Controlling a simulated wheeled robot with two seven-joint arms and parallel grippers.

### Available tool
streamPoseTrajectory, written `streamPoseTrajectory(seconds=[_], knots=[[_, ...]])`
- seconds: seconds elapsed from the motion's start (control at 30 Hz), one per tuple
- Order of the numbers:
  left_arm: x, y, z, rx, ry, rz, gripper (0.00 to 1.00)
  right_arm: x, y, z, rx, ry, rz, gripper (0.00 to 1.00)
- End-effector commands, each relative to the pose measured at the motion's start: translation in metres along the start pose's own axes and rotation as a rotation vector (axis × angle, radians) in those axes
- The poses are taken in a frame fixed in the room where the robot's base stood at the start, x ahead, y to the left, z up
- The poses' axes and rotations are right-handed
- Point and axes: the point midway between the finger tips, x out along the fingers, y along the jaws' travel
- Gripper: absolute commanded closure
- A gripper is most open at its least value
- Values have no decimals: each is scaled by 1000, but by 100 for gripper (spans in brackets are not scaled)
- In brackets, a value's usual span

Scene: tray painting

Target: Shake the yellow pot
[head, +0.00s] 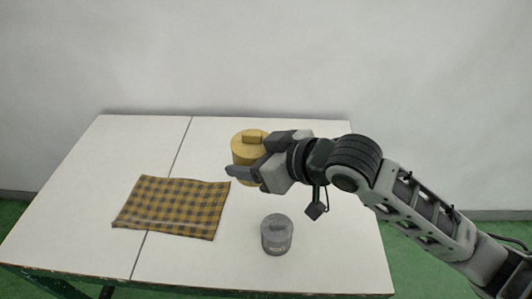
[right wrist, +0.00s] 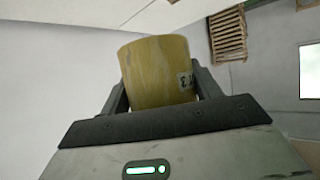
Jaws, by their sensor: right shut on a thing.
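The yellow pot (head: 243,153) is a round pot with a blocky knob on its lid, upright near the back middle of the table in the head view. My right gripper (head: 247,172) is shut on it from the right, with one finger across its front. In the right wrist view the pot (right wrist: 157,70) sits between the two fingers of my right gripper (right wrist: 160,92), and a label with dark print shows on its side. The gripper hides the pot's lower part, so I cannot tell if it touches the table. My left gripper is not in view.
A yellow and black checked cloth (head: 175,206) lies flat left of centre. The left part of the table is clear.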

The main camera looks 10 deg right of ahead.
Motion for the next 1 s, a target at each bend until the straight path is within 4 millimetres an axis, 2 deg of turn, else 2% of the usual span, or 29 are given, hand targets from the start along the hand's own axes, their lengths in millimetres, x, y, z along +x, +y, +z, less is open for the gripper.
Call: streamPoseTrajectory(seconds=[0.03, 0.1, 0.2, 0.4, 0.57, 0.67, 0.9, 1.0], knots=[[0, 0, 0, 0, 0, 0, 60, 6, -10, -7, 1, 9, -3, 71], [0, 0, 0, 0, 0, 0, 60, 13, -18, -10, 0, 8, -1, 71], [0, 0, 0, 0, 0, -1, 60, 15, -20, -10, -1, 3, 4, 71], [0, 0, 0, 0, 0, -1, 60, -10, 15, 6, -5, -3, 11, 71], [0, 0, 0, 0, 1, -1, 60, -23, 31, 11, -2, 2, 4, 71], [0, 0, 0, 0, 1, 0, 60, -18, 23, 7, 0, 7, -3, 71], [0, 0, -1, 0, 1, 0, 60, 12, -17, -10, 1, 7, -1, 71], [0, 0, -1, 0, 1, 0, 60, 15, -20, -10, -1, 3, 4, 71]])
